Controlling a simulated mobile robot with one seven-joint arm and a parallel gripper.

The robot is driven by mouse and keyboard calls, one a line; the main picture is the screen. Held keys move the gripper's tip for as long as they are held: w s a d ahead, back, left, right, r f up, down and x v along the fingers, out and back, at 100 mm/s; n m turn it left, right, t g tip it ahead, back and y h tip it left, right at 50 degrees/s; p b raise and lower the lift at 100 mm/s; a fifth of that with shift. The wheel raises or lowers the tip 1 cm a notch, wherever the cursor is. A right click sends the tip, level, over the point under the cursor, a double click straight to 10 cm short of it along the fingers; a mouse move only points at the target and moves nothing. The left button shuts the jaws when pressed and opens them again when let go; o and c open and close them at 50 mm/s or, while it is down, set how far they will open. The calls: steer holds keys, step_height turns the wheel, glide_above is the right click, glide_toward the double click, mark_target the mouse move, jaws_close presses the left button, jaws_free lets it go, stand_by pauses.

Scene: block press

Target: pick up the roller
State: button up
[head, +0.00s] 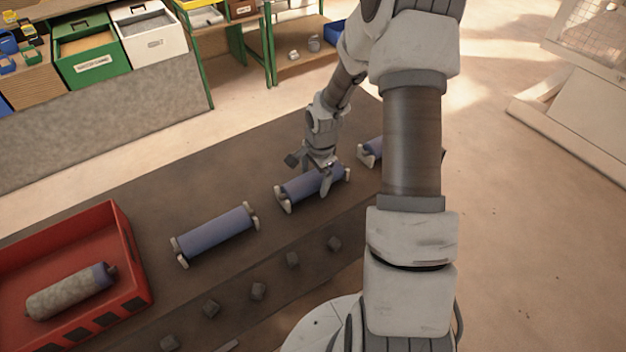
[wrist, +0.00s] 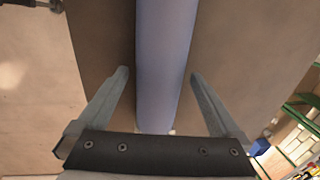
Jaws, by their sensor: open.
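A blue-violet roller (head: 300,189) rests in white end holders on the brown bench, below my gripper (head: 324,184). In the wrist view the roller (wrist: 166,50) runs lengthwise between the two fingers of my gripper (wrist: 160,74). The fingers are open, one on each side, with a visible gap to the roller. The depth of the fingertips against the roller is hard to tell. A second blue roller (head: 215,232) lies in holders to the left. A third roller (head: 370,151) lies to the right, partly hidden by my arm.
A red crate (head: 137,262) at the left holds a grey roller with a blue end (head: 70,291). Several small dark knobs line the front of the bench (head: 150,180). Shelving with a green bin (head: 93,62) and a white bin (head: 150,40) stands behind.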

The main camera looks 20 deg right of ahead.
jaws_close()
stand_by(0.5)
steer(key=shift+w+r, duration=0.1)
